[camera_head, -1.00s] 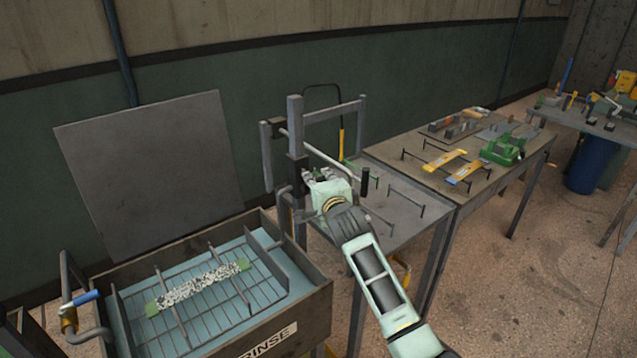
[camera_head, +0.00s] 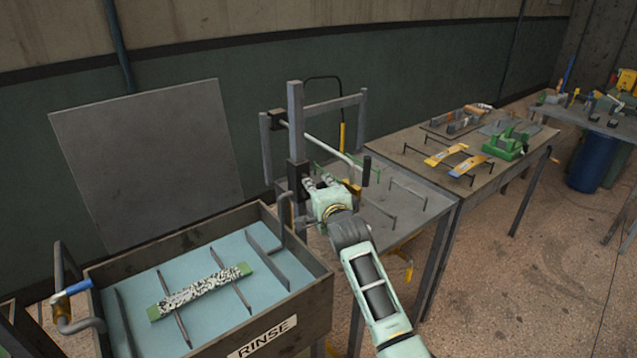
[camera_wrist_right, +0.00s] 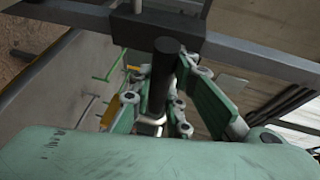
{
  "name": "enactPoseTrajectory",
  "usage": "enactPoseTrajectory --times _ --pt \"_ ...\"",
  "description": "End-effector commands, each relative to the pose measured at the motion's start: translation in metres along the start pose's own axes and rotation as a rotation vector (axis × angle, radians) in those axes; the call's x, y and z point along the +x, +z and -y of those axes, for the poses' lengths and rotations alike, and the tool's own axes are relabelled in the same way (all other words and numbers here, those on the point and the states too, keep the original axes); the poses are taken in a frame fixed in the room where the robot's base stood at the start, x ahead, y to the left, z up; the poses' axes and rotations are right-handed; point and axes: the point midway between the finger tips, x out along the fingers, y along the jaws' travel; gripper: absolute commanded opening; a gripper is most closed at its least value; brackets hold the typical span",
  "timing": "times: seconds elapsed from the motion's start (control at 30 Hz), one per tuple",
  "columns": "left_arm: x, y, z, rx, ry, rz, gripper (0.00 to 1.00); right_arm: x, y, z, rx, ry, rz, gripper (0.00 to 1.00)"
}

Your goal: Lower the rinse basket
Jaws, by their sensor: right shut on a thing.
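The rinse basket (camera_head: 231,279) sits low inside the tank labelled RINSE (camera_head: 308,317); only its dark cross bars show above the pale blue liquid. A black-and-white speckled strip with green ends (camera_head: 203,289) lies across these bars. My right gripper (camera_head: 322,186) is at the upright post (camera_head: 295,120) beside the tank, near the dark sliding block (camera_head: 298,176). In the right wrist view its fingers are shut around a dark round handle (camera_wrist_right: 162,75). The fingertips are partly hidden in the head view. My left gripper is not in view.
A grey panel (camera_head: 150,160) stands behind the tank. A pipe with a blue handle (camera_head: 72,291) is at its left. Tables with wire stands, yellow pieces and a green tool (camera_head: 512,146) are to the right. A pale angled bar (camera_head: 320,150) passes close above my gripper.

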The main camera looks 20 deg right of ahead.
Motion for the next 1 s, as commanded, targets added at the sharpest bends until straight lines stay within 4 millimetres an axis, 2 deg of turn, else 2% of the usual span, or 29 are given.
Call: enactPoseTrajectory --times 0.03,0.2,0.4,0.6,1.0 --pt "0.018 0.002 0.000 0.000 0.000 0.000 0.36 0.004 0.003 -0.036 0.005 0.030 0.001 0.00" --pt "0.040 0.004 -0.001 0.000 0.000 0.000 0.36 0.010 0.005 -0.070 0.004 0.028 0.001 0.00" --pt "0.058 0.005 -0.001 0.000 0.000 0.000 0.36 0.015 0.007 -0.099 0.005 0.027 0.001 0.00" --pt "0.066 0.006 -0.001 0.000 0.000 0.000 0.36 0.017 0.008 -0.113 0.006 0.025 0.001 0.00" --pt "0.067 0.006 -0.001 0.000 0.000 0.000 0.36 0.018 0.008 -0.117 0.007 0.028 0.000 0.00"
